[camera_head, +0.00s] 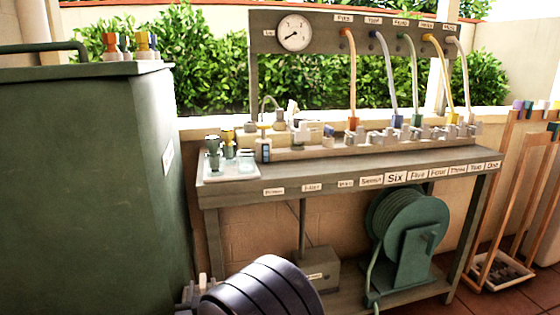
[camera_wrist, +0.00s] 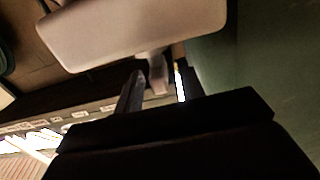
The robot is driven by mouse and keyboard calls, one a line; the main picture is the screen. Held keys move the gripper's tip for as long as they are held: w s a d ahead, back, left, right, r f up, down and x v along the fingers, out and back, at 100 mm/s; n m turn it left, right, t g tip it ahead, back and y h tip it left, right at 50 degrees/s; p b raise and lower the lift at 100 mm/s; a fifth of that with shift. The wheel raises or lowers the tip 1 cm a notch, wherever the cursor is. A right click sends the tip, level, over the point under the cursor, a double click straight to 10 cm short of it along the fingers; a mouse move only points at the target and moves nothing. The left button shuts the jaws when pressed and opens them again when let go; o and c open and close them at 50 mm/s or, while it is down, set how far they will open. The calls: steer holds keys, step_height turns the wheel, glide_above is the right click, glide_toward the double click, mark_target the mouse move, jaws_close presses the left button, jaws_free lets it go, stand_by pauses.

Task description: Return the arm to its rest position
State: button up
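My gripper (camera_wrist: 158,88) shows in the wrist view as two dark fingers standing apart, with a gap between them. A pale rounded block (camera_wrist: 135,28) with a short stem shows beyond the fingertips, and the stem appears in line with the gap. I cannot tell what this block is or how far off it is, and I see no finger closed on it. In the head view my dark ribbed arm is folded low at the bottom centre, in front of the bench. The gripper is not clearly visible there.
The grey bench (camera_head: 255,190) carries several fittings, labels and a glass tray (camera_head: 232,172). A gauge (camera_head: 294,33) hangs on the rack above. A large green tank (camera_head: 85,180) stands close at left. Below the bench are a hose reel (camera_head: 410,235) and a box (camera_head: 318,272). A wooden rack (camera_head: 510,200) stands right.

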steer(key=p+v, duration=0.2)
steer(key=v, duration=0.7)
steer(key=b+x, duration=0.3)
steer(key=x, duration=0.8)
steer(key=shift+w, duration=0.2)
steer(key=shift+s+r+n+g+y+p, duration=0.1)
steer(key=shift+n+g+y+p, duration=0.25)
steer(key=shift+n+y, duration=0.7)
steer(key=shift+r+n+g+y+p, duration=0.1)
steer(key=shift+n+g+y, duration=0.5)
steer(key=shift+y, duration=0.75)
steer(key=n+g+y+p, duration=0.3)
steer(key=y+p, duration=0.1)
steer(key=p, duration=0.1)
steer(key=shift+d+n+g, duration=0.1)
steer(key=shift+n+g, duration=0.15)
steer(key=s+d+m+h, duration=0.1)
steer(key=s+d+h, duration=0.1)
steer(key=s+d, duration=0.5)
steer(key=shift+s+d, duration=0.25)
steer(key=shift+d, duration=3.05)
